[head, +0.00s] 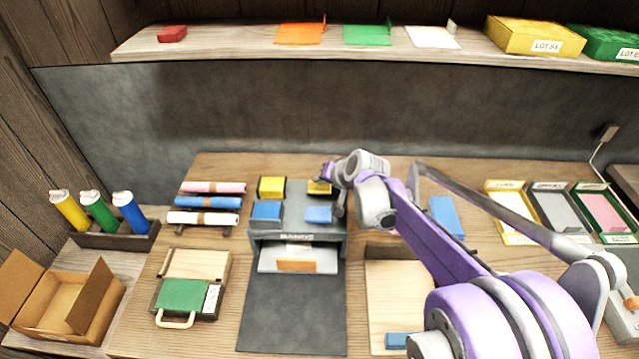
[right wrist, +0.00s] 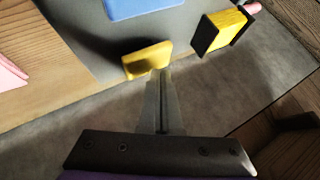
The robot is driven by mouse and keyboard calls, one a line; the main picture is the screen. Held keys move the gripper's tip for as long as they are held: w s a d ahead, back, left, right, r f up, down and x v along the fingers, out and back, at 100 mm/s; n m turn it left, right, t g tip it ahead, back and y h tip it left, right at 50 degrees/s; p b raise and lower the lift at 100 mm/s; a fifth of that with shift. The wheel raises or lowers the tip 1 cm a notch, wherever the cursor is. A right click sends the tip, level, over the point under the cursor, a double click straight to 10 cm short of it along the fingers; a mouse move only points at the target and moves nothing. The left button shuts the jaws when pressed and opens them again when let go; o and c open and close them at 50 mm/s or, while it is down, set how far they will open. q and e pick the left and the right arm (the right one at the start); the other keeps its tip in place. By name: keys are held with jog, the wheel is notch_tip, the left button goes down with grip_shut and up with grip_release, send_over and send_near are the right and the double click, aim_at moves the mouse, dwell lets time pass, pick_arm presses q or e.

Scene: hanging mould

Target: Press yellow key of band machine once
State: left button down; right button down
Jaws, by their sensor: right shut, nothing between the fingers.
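The grey band machine (head: 338,247), marked "BANDS", stands on the table in the middle of the head view. Its yellow key (head: 317,188) is at the back right of its top, partly hidden by my right gripper (head: 326,176). In the right wrist view the yellow key (right wrist: 146,61) is a flat, rounded block on the grey top. My right gripper (right wrist: 161,74) is shut and empty, its fingertips at the key's edge. I cannot tell whether they touch it or whether it is pressed down. My left gripper is out of view.
A blue key (head: 318,214) lies in front of the yellow one. A yellow block with black ends (head: 271,187) and a blue block (head: 266,211) are on the machine's left side. Rolls on a rack (head: 207,217) stand left. A shelf (head: 220,48) runs above.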

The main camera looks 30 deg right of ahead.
aim_at(321, 189)
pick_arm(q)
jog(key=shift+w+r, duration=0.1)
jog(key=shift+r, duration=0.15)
pick_arm(e)
jog(key=shift+r, duration=0.35)
